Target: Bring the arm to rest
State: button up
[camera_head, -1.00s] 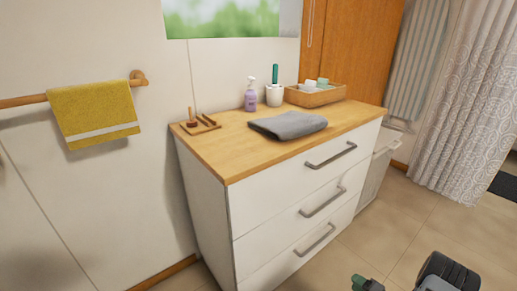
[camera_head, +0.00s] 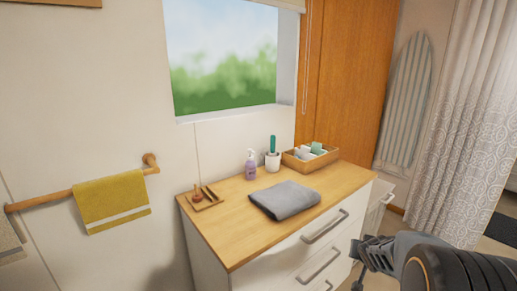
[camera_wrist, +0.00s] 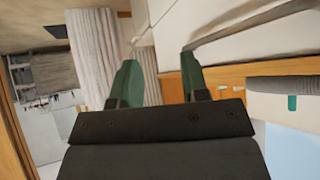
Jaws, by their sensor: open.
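My gripper shows in the wrist view (camera_wrist: 158,82) with its two green fingers spread apart and nothing between them. In the head view my arm comes in at the lower right, in front of the right end of the white dresser (camera_head: 290,262). The gripper end (camera_head: 368,262) there is small and partly out of frame. The fingers appear clear of the dresser, though the exact gap cannot be told.
On the wooden top stand a grey folded towel (camera_head: 285,200), a purple pump bottle (camera_head: 251,168), a white cup (camera_head: 272,161), a basket (camera_head: 325,163) and a small wooden tray (camera_head: 215,204). A yellow towel (camera_head: 112,203) hangs left. A curtain (camera_head: 450,130) hangs right.

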jog(key=s+a+r+n+g+y+p, duration=0.1)
jog(key=s+a+r+n+g+p, duration=0.1)
jog(key=s+a+r+p, duration=0.3)
jog(key=s+a+r+n+g+y+p, duration=0.2)
jog(key=s+a+r+p, duration=0.3)
jog(key=s+a+r, duration=0.6)
jog(key=s+r, duration=0.3)
jog(key=s, duration=0.2)
jog(key=shift+s+a+n+g, duration=0.3)
jog(key=shift+a+n+g, duration=0.1)
